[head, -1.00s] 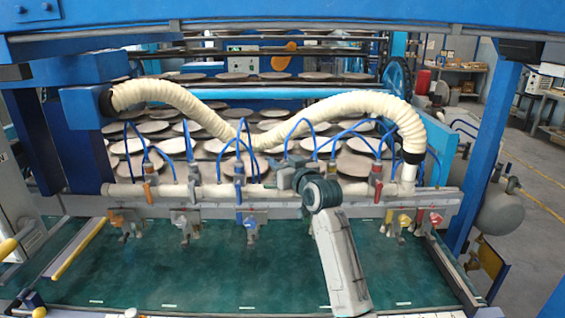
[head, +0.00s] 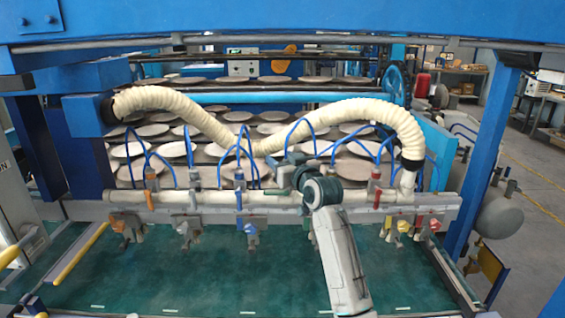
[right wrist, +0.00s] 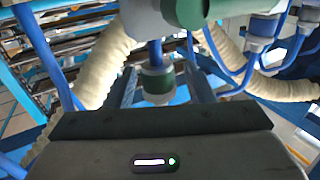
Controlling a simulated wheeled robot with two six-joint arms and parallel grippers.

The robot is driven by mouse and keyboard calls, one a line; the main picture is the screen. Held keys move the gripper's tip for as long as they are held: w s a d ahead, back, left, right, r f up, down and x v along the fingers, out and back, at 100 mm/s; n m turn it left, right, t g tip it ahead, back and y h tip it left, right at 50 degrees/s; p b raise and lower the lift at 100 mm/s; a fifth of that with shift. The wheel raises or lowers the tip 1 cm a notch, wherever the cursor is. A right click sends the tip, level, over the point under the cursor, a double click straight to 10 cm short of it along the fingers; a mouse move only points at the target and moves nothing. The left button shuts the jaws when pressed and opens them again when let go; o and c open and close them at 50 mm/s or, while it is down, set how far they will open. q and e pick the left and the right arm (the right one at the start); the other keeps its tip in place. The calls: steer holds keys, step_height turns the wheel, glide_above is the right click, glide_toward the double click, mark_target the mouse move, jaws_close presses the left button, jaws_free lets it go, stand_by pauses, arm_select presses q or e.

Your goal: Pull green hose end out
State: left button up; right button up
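In the right wrist view a green-banded fitting (right wrist: 157,86) with a blue hose stands just in front of my right gripper (right wrist: 160,76). The two fingers are on either side of it, with a gap visible beside it, so the gripper looks open around it. A larger green part (right wrist: 185,12) shows above it at the top edge. In the head view my right gripper (head: 288,172) is at the cream pipe (head: 215,200), right of centre. My own wrist hides the green hose end there. My left gripper is not in view.
Several blue hoses rise from the pipe, close beside the gripper. A thick cream corrugated hose (head: 345,108) arches above it. Coloured valves, such as a blue one (head: 251,232) and a red one (head: 419,224), hang below. The green bed (head: 200,275) in front is clear.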

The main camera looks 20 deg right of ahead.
steer(key=shift+f, duration=0.15)
steer(key=shift+s+f, duration=0.1)
steer(key=shift+s, duration=0.15)
steer(key=s+d+b, duration=0.2)
steer(key=s+b, duration=0.2)
steer(key=s, duration=0.6)
